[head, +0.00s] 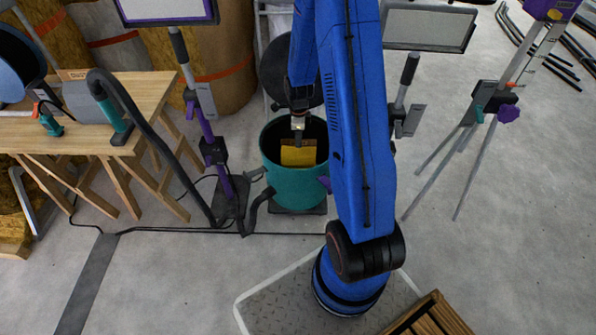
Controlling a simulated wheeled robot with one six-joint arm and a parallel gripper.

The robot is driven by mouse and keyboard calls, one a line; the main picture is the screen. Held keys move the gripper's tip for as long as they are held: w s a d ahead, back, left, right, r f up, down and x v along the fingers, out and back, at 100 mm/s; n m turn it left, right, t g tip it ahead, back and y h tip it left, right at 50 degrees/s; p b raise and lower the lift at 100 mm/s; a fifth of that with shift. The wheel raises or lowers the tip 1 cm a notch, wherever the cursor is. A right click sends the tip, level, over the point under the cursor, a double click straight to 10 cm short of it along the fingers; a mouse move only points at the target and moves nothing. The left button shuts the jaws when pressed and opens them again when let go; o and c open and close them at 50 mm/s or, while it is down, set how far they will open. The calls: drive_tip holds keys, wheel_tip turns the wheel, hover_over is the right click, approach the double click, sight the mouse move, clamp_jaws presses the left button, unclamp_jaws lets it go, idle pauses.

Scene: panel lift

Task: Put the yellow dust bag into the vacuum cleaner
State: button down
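The yellow dust bag (298,154) is in the open mouth of the teal vacuum cleaner drum (291,187), with dark interior around it. Its lower part is hidden behind the drum's front rim. My gripper (298,134) points down over the drum, with its tips at the bag's top edge. The fingers are too small here to tell whether they are shut on the bag. The vacuum's dark round lid (279,68) stands raised behind the drum, partly hidden by my blue arm.
A wooden workbench (150,91) at the left holds tools and a black hose (150,130) that runs down toward the vacuum. Lamp stands (222,160) flank the drum. A slatted wooden pallet (432,317) lies at the front right.

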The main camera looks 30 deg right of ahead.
sight(298, 155)
drive_tip(key=shift+f, duration=4.45)
drive_tip(key=c, duration=2)
unclamp_jaws()
drive_tip(key=shift+f, duration=0.1)
